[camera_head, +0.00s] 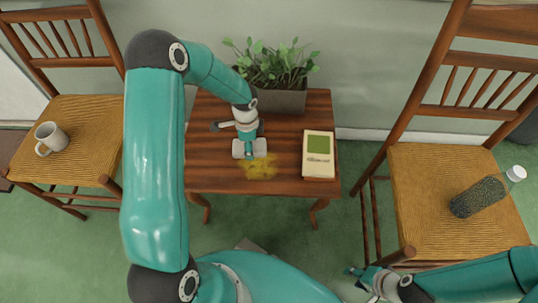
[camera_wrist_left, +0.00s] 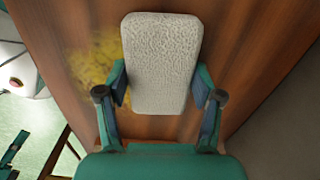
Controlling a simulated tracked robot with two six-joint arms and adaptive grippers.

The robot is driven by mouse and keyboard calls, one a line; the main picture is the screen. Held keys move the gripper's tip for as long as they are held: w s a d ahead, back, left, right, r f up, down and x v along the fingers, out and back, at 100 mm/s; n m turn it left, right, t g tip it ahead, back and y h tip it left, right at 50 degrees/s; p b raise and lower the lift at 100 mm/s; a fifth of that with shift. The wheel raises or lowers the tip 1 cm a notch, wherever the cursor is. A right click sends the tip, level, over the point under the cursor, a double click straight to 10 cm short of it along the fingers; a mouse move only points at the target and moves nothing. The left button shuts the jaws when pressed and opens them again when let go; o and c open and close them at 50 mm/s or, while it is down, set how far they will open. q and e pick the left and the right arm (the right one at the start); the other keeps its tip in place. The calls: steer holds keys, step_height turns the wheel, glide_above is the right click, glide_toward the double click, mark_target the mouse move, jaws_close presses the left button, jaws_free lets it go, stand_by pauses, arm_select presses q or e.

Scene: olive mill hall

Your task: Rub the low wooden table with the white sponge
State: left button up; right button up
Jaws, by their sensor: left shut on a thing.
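The low wooden table (camera_head: 215,176) stands against the wall in the middle of the head view. A yellow smear (camera_head: 260,168) lies on its top, and it also shows in the left wrist view (camera_wrist_left: 92,62). My left gripper (camera_head: 249,148) is shut on the white sponge (camera_head: 241,150), over the table beside and partly over the smear. In the left wrist view the sponge (camera_wrist_left: 162,62) sits between both fingers. Whether it presses on the wood I cannot tell. My right gripper (camera_head: 357,279) is empty, its fingers apart, low in front of the right chair.
A potted plant (camera_head: 280,98) stands at the table's back and a cream-and-green book (camera_head: 318,156) lies at its right. A left chair (camera_head: 85,120) holds a grey mug (camera_head: 51,138). A right chair (camera_head: 425,165) holds a dark-filled bottle (camera_head: 480,197).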

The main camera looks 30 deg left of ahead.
arm_select(q)
step_height(320, 180, up, 3)
steer(key=shift+r+p, duration=0.1)
steer(key=shift+p, duration=0.95)
steer(key=shift+w+r+p, duration=0.15)
steer(key=shift+r+p, duration=0.4)
steer(key=shift+r, duration=0.1)
steer(key=shift+r+p, duration=1.25)
steer(key=shift+r, duration=0.45)
